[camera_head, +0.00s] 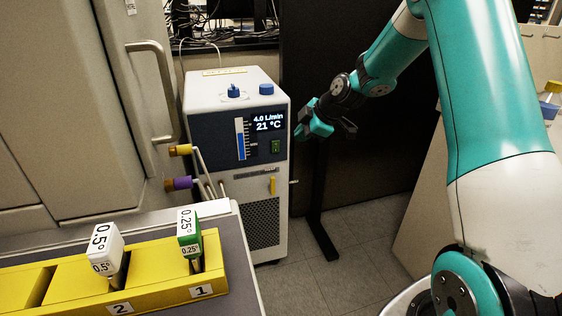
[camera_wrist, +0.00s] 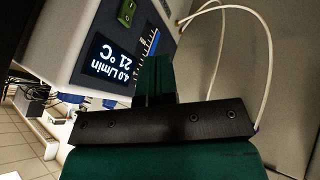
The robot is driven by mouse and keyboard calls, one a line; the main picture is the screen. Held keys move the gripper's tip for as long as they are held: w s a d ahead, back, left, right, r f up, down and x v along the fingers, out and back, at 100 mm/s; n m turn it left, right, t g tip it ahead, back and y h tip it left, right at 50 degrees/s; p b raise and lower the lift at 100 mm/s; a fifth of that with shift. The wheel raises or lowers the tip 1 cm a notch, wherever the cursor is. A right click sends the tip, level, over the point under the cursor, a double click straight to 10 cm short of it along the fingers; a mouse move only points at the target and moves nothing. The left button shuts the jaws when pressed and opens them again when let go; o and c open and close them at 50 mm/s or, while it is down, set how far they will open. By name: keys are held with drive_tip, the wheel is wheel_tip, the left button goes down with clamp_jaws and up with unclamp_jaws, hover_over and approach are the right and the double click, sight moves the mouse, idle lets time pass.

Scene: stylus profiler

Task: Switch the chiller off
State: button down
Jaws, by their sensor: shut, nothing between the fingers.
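The chiller (camera_head: 220,100) is a white floor unit with a dark blue front panel, left of centre in the head view. Its lit display (camera_head: 268,122) reads 4.0 L/min and 21 °C. A green rocker switch (camera_head: 276,147) sits below the display. In the wrist view the chiller appears upside down, with the switch (camera_wrist: 126,12) at the top and the display (camera_wrist: 110,61) below it. My gripper (camera_head: 322,128) is just right of the chiller's front in the head view, apart from the switch. Its closed fingers (camera_wrist: 155,80) show in the wrist view and hold nothing.
A yellow rack (camera_head: 150,285) with two labelled tools stands on a bench at the lower left. A grey cabinet with a handle (camera_head: 150,90) is left of the chiller. Hoses with coloured ends stick out at the chiller's left. A dark panel stands behind my arm.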

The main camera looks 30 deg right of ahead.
drive_tip(key=shift+w+d+f, duration=0.1)
drive_tip(key=shift+d+f, duration=0.1)
drive_tip(key=shift+d, duration=0.15)
drive_tip(key=shift+f, duration=0.1)
drive_tip(key=b, duration=0.1)
approach(276, 147)
drive_tip(key=shift+s+a+x, duration=0.1)
drive_tip(key=shift+x, duration=1)
drive_tip(key=shift+s+a+x, duration=0.1)
drive_tip(key=shift+s+x, duration=0.05)
drive_tip(key=shift+x, duration=1)
drive_tip(key=shift+s+a+x, duration=0.1)
drive_tip(key=shift+x, duration=1)
drive_tip(key=shift+f, duration=0.15)
